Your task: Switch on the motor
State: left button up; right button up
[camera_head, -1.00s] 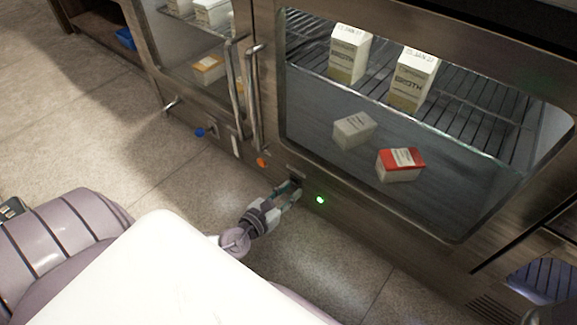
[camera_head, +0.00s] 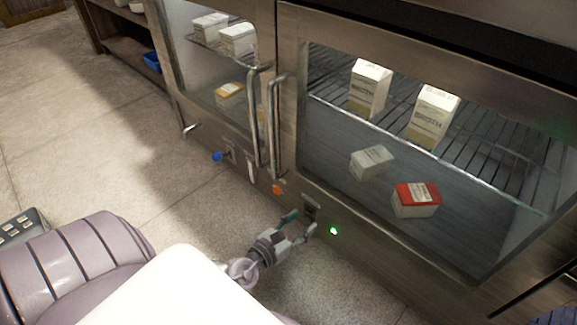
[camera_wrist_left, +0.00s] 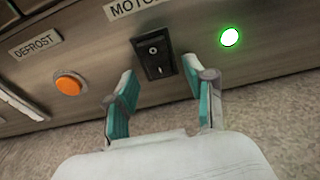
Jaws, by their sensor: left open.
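The motor switch (camera_wrist_left: 153,57) is a black rocker with white marks on the fridge's lower steel panel. It sits under a label (camera_wrist_left: 132,6) partly cut off by the frame, reading "MOTO". It also shows in the head view (camera_head: 311,210). I cannot tell surely which side is pressed in. A round green lamp (camera_wrist_left: 230,37) is lit to its right, also in the head view (camera_head: 333,231). My left gripper (camera_wrist_left: 160,83) is open and empty, its teal-padded fingers below and either side of the switch. It also shows in the head view (camera_head: 299,223). My right gripper is not in view.
An orange button (camera_wrist_left: 68,84) labelled "DEFROST" is left of the switch. A blue knob (camera_head: 217,157) is farther left. Long vertical door handles (camera_head: 274,130) stick out above. Cartons (camera_head: 370,88) stand behind the glass. The floor in front is clear.

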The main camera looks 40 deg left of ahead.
pick_arm(q)
jog(key=s, duration=0.3)
jog(key=s+r, duration=0.1)
jog(key=s, duration=0.3)
jog(key=s+a, duration=0.1)
jog(key=s, duration=0.3)
jog(key=shift+r, duration=0.3)
jog(key=shift+s, duration=0.1)
